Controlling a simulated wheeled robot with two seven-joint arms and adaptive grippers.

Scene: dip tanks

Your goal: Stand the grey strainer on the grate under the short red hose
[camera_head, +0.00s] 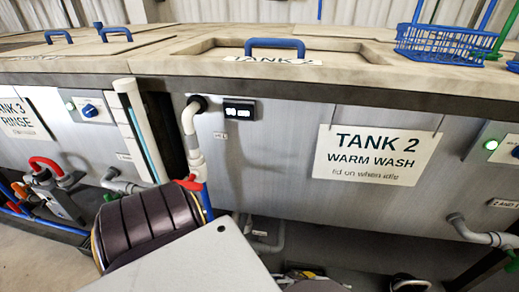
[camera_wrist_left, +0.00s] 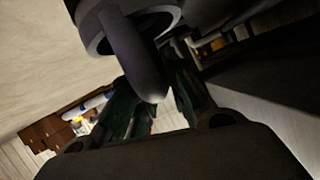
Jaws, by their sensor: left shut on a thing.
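A dark grey piece with a round collar and a rounded branch, which looks like the grey strainer (camera_wrist_left: 133,55), fills the upper middle of the left wrist view. My left gripper (camera_wrist_left: 156,98) is shut on its branch, with a dark finger on each side. The far end of the piece is cut off by the frame. In the head view a short curved red hose (camera_head: 43,162) shows at the far left, by the grey pipework under tank 3. I cannot make out the grate. Neither gripper shows in the head view.
Tank 2 (camera_head: 285,150) fills the middle, with a blue-handled lid (camera_head: 275,44) and a white pipe (camera_head: 190,128) down its front. A blue wire basket (camera_head: 440,42) stands on top at right. A grey pipe elbow (camera_head: 475,232) juts out low right. Floor shows at lower left.

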